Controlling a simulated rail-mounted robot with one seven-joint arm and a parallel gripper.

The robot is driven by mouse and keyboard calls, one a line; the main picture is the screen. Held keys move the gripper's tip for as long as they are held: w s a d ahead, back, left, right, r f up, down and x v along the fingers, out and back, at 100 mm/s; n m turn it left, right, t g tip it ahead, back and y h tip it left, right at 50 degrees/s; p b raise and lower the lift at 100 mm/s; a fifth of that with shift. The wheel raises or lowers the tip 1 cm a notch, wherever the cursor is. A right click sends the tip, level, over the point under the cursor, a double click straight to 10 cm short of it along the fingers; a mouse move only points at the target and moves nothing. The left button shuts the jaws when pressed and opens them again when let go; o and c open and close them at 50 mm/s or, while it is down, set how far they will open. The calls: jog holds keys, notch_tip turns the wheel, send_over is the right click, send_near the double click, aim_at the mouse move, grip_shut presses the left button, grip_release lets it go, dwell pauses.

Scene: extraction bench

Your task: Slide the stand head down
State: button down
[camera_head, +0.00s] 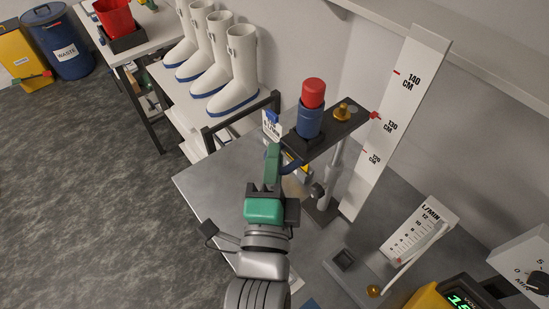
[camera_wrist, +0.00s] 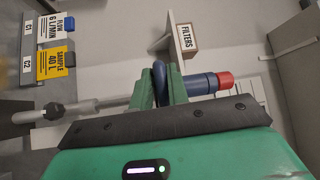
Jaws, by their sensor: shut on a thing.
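The stand head (camera_head: 333,133) is a dark flat plate on a grey post (camera_head: 335,165). It carries a blue cylinder (camera_head: 310,120) with a red cap (camera_head: 313,93) and a brass knob (camera_head: 342,110). A red pointer (camera_head: 375,115) at its right end is beside the ruler (camera_head: 395,110), slightly above the 130 CM mark. My gripper (camera_head: 272,158) is at the head's lower left, shut on a blue loop-shaped handle (camera_head: 291,166). In the wrist view the handle (camera_wrist: 160,80) is between my green fingers, with the blue cylinder (camera_wrist: 200,84) just right of them. The handle's attachment is partly hidden.
A black-framed rack (camera_head: 245,120) and white boots (camera_head: 238,70) stand left of the head. A flow meter (camera_head: 420,230) and a yellow device (camera_head: 440,295) are at right. Bare steel bench (camera_head: 215,185) shows left of my gripper. A FILTERS sign (camera_wrist: 187,40) shows in the wrist view.

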notch_tip(320, 180, down, 15)
jog(key=b, duration=1.1)
jog(key=shift+b, duration=0.4)
jog(key=c, duration=1.5)
grip_release()
jog(key=shift+o, duration=0.2)
jog(key=s+f, duration=0.1)
jog(key=s, duration=0.6)
jog(key=shift+s+a, duration=0.35)
jog(key=shift+a, duration=0.1)
